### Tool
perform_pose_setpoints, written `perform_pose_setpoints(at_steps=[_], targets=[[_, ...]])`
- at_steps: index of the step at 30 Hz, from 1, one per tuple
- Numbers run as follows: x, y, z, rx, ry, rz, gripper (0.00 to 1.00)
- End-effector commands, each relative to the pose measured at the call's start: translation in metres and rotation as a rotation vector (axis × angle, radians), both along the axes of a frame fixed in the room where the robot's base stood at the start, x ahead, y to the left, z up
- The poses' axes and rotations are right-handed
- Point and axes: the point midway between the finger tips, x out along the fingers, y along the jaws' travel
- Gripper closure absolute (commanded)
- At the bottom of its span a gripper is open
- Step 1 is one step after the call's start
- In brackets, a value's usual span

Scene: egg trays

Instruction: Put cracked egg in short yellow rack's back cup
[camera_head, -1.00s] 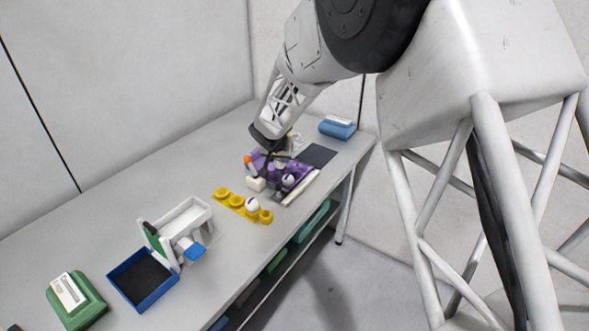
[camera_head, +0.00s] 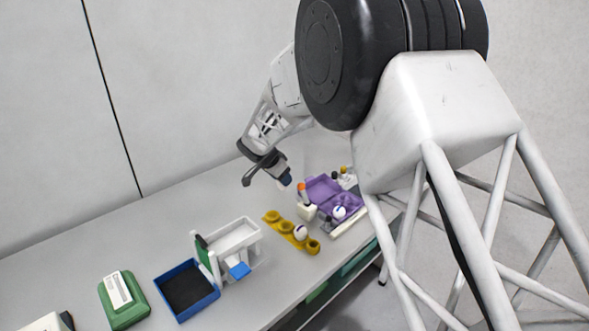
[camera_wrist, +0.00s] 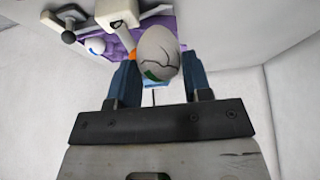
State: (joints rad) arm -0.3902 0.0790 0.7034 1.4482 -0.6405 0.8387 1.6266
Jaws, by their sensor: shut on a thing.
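My gripper (camera_wrist: 160,80) is shut on the cracked egg (camera_wrist: 157,48), a pale egg with dark crack lines and a green patch, held between its blue-grey fingers in the wrist view. In the head view my gripper (camera_head: 284,180) hangs above the table, behind the yellow rack; the egg in it is hard to make out there. The short yellow rack (camera_head: 286,227) is a row of cups on the table. A white egg with a dark mark (camera_head: 300,232) sits in one of its nearer cups. Its farther cups look empty.
A purple tray (camera_head: 322,190) holding another marked egg (camera_head: 339,212) lies right of the rack, with a small white block (camera_head: 307,211) between. Table behind the rack is clear.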

Motion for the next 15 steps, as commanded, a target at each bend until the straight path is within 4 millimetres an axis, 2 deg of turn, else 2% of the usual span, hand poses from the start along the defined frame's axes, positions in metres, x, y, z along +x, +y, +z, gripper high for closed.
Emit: perform_pose_setpoints(at_steps=[1,6,15], targets=[[-0.006,0.009,-0.006,0.0,0.003,-0.024,0.63],[-0.024,0.029,-0.019,0.0,0.004,-0.113,0.63],[-0.034,0.04,-0.025,0.003,0.004,-0.164,0.64]])
